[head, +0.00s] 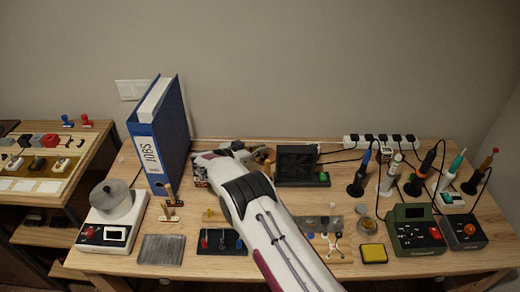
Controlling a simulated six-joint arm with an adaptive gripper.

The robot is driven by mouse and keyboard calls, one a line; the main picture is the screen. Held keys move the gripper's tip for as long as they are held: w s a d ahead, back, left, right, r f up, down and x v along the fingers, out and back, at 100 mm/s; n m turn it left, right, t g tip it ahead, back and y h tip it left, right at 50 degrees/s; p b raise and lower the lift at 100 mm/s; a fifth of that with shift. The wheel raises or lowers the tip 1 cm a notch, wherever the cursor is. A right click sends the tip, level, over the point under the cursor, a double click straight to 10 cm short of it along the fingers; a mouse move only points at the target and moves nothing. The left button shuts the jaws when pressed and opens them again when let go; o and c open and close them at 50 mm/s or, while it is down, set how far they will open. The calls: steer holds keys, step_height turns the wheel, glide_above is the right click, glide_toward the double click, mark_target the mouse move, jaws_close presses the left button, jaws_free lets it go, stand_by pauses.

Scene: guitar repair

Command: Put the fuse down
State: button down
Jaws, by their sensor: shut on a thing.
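My white arm (285,243) reaches from the front of the bench toward its back middle. Its wrist end (215,165) is over the bench, to the right of the blue binder. The fingers of my gripper cannot be made out; the arm hides that area. I cannot make out the fuse in this view, and what lies directly behind and under the wrist is hidden.
A blue JOBS binder (160,138) stands left of the wrist, a black fan box (297,165) right. A scale (112,215), grey plate (161,249) and black tool holder (221,242) lie forward left. A green station (414,229) and several upright irons occupy the right.

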steer(key=shift+f, duration=0.6)
steer(key=c, duration=2.2)
jaws_free()
steer(key=shift+c, duration=0.2)
steer(key=shift+r, duration=0.15)
steer(key=shift+r, duration=0.4)
steer(key=shift+s+a+r, duration=0.1)
steer(key=shift+a+r, duration=0.05)
steer(key=shift+r, duration=0.05)
steer(key=v, duration=1.1)
steer(key=shift+s+a, duration=0.2)
steer(key=shift+s, duration=0.05)
steer(key=shift+r, duration=0.1)
